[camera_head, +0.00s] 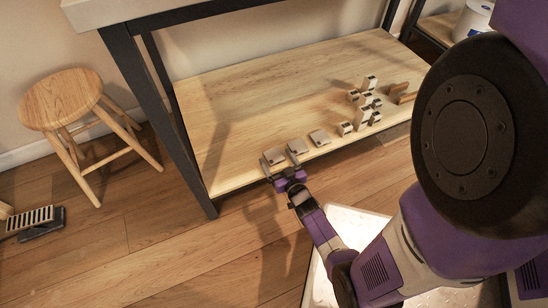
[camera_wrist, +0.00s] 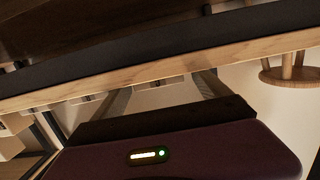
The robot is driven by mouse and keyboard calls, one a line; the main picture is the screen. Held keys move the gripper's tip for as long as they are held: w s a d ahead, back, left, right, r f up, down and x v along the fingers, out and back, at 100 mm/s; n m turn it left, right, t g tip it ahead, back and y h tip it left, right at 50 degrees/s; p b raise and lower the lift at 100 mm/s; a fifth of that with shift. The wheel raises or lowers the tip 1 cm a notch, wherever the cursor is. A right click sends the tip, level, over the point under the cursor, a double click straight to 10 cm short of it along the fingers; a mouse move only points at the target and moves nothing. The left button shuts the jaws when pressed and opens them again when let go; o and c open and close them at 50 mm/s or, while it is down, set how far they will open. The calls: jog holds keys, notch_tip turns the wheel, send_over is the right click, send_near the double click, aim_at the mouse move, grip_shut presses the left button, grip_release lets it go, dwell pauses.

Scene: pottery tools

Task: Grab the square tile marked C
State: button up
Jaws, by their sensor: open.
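Three small square grey tiles lie in a row near the front edge of the low wooden shelf: a left one (camera_head: 274,156), a middle one (camera_head: 297,146) and a right one (camera_head: 319,138). Their letters are too small to read, so I cannot tell which is marked C. My gripper (camera_head: 279,161) is open at the shelf's front edge, with its fingers apart around or just before the left tile. In the wrist view my gripper's two fingers (camera_wrist: 163,88) reach toward the shelf edge, and a tile (camera_wrist: 160,83) shows partly between them. I cannot tell whether they touch it.
The low shelf (camera_head: 230,110) is bare behind the tiles. Several small blocks (camera_head: 363,113) are clustered to the right, with brown pieces (camera_head: 402,93) beyond. A dark table leg (camera_head: 165,120) stands left of the tiles. A wooden stool (camera_head: 62,98) stands farther left.

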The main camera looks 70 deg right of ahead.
jog(key=c, duration=1.6)
jog(key=shift+r, duration=0.15)
